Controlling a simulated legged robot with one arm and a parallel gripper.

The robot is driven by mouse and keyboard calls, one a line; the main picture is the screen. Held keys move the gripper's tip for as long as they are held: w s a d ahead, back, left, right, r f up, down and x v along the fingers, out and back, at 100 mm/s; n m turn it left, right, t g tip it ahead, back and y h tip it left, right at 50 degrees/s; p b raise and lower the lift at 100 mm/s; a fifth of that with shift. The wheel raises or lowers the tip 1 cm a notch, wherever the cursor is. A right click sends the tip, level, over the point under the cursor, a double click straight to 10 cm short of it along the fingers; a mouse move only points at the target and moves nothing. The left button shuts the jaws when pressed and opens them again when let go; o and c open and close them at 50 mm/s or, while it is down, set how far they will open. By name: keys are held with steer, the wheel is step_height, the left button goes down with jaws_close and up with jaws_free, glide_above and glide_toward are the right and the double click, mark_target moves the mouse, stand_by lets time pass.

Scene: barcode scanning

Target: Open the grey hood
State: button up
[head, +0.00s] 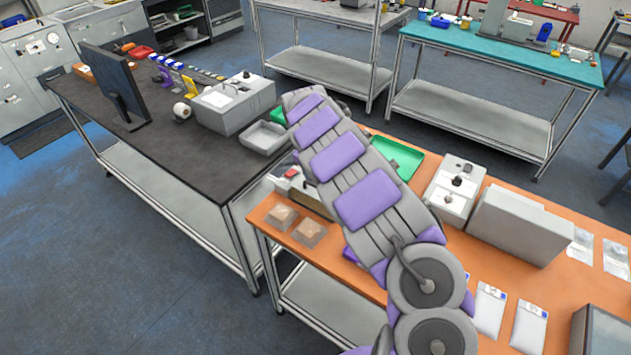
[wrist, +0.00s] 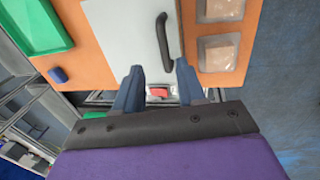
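The grey hood (wrist: 125,40) shows in the wrist view as a flat pale panel on the orange table, and it looks closed. A curved black handle (wrist: 164,38) runs along its right side. My gripper (wrist: 158,66) is open, with one dark blue finger on each side and nothing held. The lower end of the handle appears between the fingertips, nearer the right one; I cannot tell whether they touch. A red part (wrist: 158,92) shows behind the fingers. In the head view my arm hides most of the hood and all of my gripper.
Two clear packs (head: 281,217) (head: 309,232) lie beside the hood on the orange table (head: 350,243). A green tray (head: 405,157) lies on the other side. A black-topped table (head: 180,150) with a monitor (head: 115,85) stands close at left.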

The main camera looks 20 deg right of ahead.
mark_target(314, 184)
steer(key=f, duration=0.5)
steer(key=shift+w+a+f, duration=0.15)
steer(key=shift+w+a, duration=0.05)
steer(key=shift+a, duration=0.05)
steer(key=shift+w+d+f, duration=0.1)
steer(key=shift+d+f, duration=0.1)
steer(key=shift+f, duration=0.15)
steer(key=shift+d, duration=0.4)
steer(key=shift+a, duration=0.35)
steer(key=c, duration=0.6)
jaws_close()
steer(key=shift+d, duration=0.1)
